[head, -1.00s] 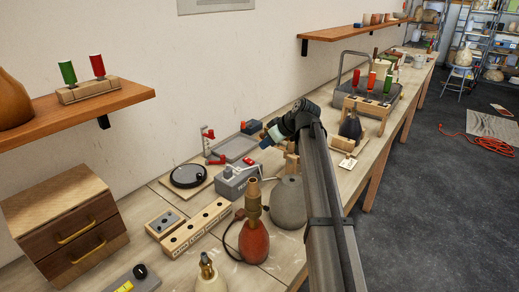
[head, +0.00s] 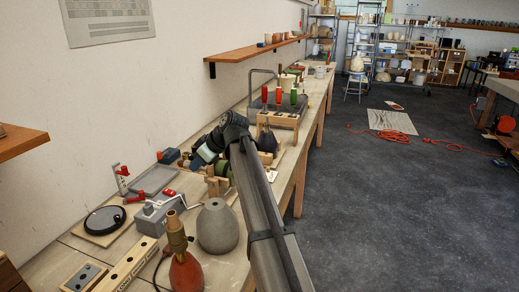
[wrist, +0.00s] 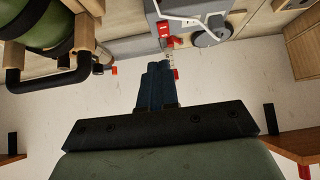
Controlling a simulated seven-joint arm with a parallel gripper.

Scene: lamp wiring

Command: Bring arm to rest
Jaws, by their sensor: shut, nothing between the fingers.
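My gripper (head: 196,163) hangs above the workbench (head: 68,262) at the far end of my outstretched arm. In the wrist view its dark blue fingers (wrist: 157,84) are together and empty. They point toward a grey box with a white wire (wrist: 190,22) and red parts beside it, apart from them as far as I can tell. In the head view a green rounded piece in a wooden cradle (head: 218,186) sits just below and right of the gripper. It also shows at the top left of the wrist view (wrist: 35,22).
A grey vase-like lamp base (head: 217,228) and a red one with a brass neck (head: 187,274) stand at the front. A rack of red- and green-handled tools (head: 278,119) stands behind. A wall shelf (head: 255,52) is above. The floor right (head: 380,200) is mostly clear.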

